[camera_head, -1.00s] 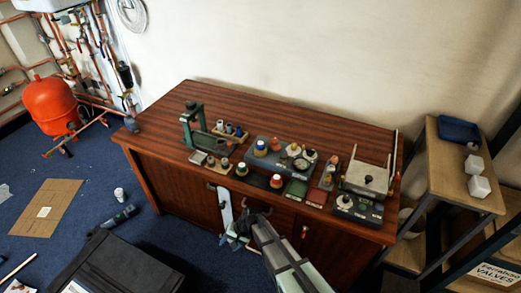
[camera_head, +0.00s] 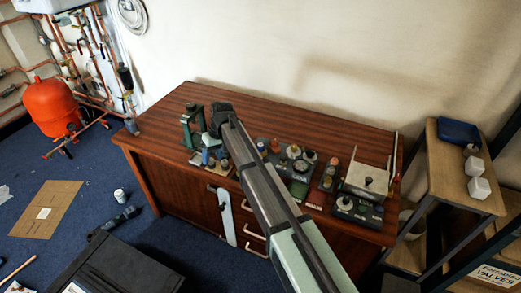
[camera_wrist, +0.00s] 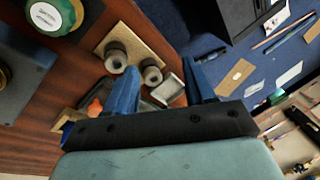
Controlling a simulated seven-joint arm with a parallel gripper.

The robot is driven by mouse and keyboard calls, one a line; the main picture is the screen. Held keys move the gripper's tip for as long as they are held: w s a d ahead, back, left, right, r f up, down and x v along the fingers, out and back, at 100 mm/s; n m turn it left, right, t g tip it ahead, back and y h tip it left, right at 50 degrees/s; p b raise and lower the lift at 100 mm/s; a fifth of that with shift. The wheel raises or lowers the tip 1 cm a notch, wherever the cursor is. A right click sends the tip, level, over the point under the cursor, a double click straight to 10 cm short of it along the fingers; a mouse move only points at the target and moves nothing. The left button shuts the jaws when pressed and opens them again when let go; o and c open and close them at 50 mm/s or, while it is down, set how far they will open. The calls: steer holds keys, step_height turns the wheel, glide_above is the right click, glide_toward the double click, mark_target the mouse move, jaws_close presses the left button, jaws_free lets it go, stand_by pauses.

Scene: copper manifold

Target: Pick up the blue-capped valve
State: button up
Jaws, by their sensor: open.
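A blue-topped piece with a yellowish base (camera_head: 261,147) stands on the grey block on the bench, just right of my arm in the head view. My gripper (camera_head: 214,158) is over the left front part of the bench, left of that piece. In the wrist view its two blue fingers (camera_wrist: 163,80) are apart, with nothing held between them. A small blue thing (camera_wrist: 67,130) shows at lower left, partly hidden by my gripper's body; I cannot tell whether it is a valve cap. My arm covers part of the bench pieces in the head view.
A wooden holder with two grey fittings (camera_wrist: 132,55) and a small metal tray (camera_wrist: 170,92) lie near the fingers. A green stand (camera_head: 190,125) is left of my gripper. The bench's back strip (camera_head: 290,120) is clear.

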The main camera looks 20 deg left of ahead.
mark_target(260, 145)
steer(key=w+d+r+n+t+h, duration=0.2)
steer(key=w+d+r+n, duration=0.1)
steer(key=w+d+r, duration=1.05)
steer(key=f, duration=1.3)
steer(key=shift+w+a+f, duration=0.15)
steer(key=shift+w+f, duration=0.15)
steer(key=shift+f, duration=0.1)
steer(key=shift+r, duration=0.1)
steer(key=c, duration=1)
